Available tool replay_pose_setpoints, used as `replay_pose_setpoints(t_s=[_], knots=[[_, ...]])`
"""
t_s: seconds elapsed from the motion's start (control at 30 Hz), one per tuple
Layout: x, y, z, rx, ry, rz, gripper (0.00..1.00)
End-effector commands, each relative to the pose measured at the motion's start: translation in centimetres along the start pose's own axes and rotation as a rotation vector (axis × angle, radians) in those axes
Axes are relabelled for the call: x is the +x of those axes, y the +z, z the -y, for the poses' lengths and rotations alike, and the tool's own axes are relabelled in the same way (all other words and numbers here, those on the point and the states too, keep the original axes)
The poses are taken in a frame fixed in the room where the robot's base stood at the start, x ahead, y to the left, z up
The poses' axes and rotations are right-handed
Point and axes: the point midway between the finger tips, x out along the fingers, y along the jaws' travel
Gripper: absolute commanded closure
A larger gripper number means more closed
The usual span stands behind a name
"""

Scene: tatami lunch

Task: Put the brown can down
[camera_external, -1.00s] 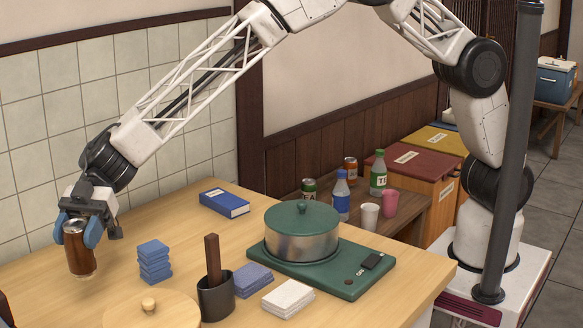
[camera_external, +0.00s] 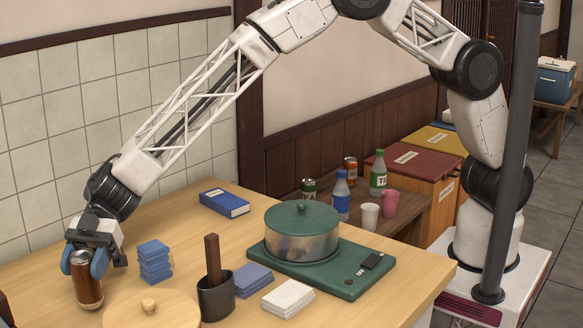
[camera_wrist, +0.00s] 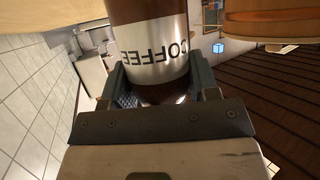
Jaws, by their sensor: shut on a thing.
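The brown can (camera_external: 87,284) is upright at the left end of the wooden table. In the wrist view the can (camera_wrist: 148,20) shows a white band with the word COFFEE, upside down in the picture. My gripper (camera_external: 86,264) is shut on the can's upper part, with its blue fingers on either side. The can's bottom is at or very close to the table top (camera_external: 75,318); I cannot tell whether it touches.
A stack of blue cloths (camera_external: 154,262) stands just right of the can. A round wooden lid (camera_external: 165,312) lies at the front, and a dark cup (camera_external: 216,298) with a wooden handle stands beside it. A blue book (camera_external: 224,204) and a green pot (camera_external: 302,232) are further back.

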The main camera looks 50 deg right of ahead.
Motion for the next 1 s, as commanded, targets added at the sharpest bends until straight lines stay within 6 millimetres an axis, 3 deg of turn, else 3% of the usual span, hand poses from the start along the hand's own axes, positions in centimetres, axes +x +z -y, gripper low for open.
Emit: replay_pose_setpoints(t_s=[0.13, 0.63, 0.67, 0.8, 1.0], knots=[[0.47, 1.11, -0.01, 0.001, 0.001, -0.001, 0.71], [0.65, 1.54, -0.01, 0.0, 0.001, -0.001, 0.71], [0.65, 1.55, -0.01, 0.0, 0.001, -0.001, 0.44], [0.64, 1.53, -0.01, 0.0, 0.001, -0.001, 0.22], [0.65, 1.53, -0.01, 0.0, 0.001, -0.001, 0.2]])
